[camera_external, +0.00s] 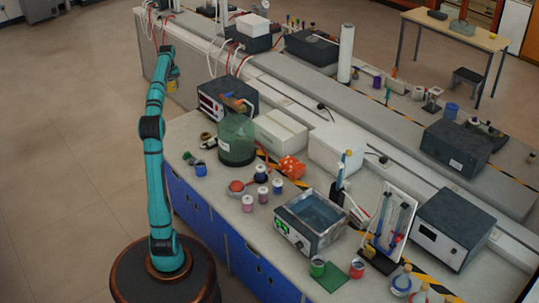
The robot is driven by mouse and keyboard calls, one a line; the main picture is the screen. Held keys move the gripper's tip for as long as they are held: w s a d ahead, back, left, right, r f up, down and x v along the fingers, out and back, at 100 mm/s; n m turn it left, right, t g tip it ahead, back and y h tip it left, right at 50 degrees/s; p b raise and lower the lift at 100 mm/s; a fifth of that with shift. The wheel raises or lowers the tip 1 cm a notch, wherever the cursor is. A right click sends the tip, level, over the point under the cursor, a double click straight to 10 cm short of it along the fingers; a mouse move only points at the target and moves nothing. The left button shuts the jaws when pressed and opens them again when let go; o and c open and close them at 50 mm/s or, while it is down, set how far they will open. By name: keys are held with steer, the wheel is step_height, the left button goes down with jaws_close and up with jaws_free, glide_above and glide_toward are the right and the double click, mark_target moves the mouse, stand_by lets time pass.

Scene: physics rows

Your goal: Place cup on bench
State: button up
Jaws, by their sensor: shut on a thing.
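My arm reaches up from its round base on the left, and its end bends over and down at the top. My gripper (172,76) is small and partly hidden in the view. It is shut on a small yellowish cup (172,86), held in the air beside the far left part of the bench. The cup's details are too small to tell. The bench (213,187) is a long grey-topped lab counter with blue cabinet fronts, to the right of my arm.
On the bench stand a green jar (237,138), a blue cup (200,169), several small pots, an orange item (292,168) and a water bath (311,222). Grey boxes and a stand crowd the right. Bare bench top shows near the front left edge.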

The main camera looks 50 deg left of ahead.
mark_target(176, 131)
steer(key=f, duration=2.8)
steer(key=shift+s+a+f, duration=0.25)
steer(key=shift+s+f, duration=0.1)
steer(key=shift+f, duration=0.1)
steer(key=o, duration=1)
steer(key=shift+c, duration=0.2)
step_height(176, 131, up, 12)
